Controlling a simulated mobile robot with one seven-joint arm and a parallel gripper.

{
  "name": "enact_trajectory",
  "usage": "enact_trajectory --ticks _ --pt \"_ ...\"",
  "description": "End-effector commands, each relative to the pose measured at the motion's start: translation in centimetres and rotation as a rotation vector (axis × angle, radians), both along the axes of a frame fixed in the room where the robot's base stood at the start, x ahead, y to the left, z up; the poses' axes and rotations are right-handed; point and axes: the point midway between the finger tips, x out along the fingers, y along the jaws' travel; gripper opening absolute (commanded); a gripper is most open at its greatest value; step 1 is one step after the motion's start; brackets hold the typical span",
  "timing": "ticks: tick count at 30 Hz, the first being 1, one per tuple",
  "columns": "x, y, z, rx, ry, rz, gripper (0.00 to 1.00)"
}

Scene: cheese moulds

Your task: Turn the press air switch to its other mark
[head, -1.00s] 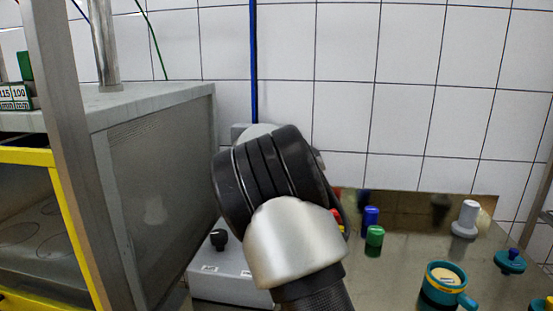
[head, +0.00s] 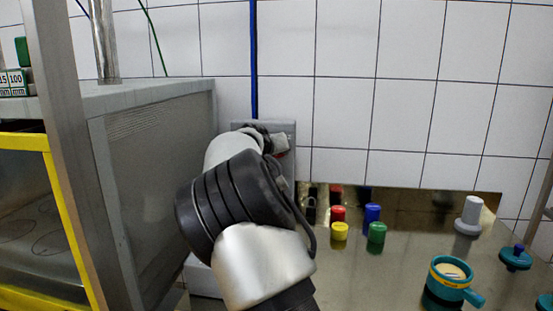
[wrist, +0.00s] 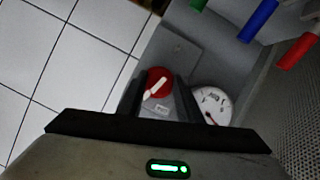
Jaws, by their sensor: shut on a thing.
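The press air switch (wrist: 160,78) shows in the wrist view as a red disc with a white pointer on a grey box. The pointer slants from upper right to lower left. My gripper (wrist: 157,97) has its two dark fingers on either side of the switch and is shut on it. A white label lies just below the disc. In the head view the grey box (head: 287,128) is on the tiled wall, with a bit of red showing; my arm hides most of the switch and the fingertips.
A round white gauge (wrist: 211,103) is right of the switch. A grey cabinet (head: 155,170) stands left of my arm. Red, yellow, blue and green (head: 377,232) cylinders stand on the steel table at right, near a teal mould (head: 440,290) and a grey-white piece (head: 470,215).

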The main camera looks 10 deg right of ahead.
Motion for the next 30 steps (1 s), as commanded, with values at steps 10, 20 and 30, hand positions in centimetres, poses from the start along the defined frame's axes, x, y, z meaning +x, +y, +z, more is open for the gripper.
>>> enact_trajectory --ticks 10,20,30 --pt "0.13 0.42 -0.29 -0.317 0.102 0.003 0.1" --pt "0.15 0.52 -0.38 -0.615 0.199 0.003 0.1" --pt "0.16 0.51 -0.49 -0.871 0.282 0.002 0.1"
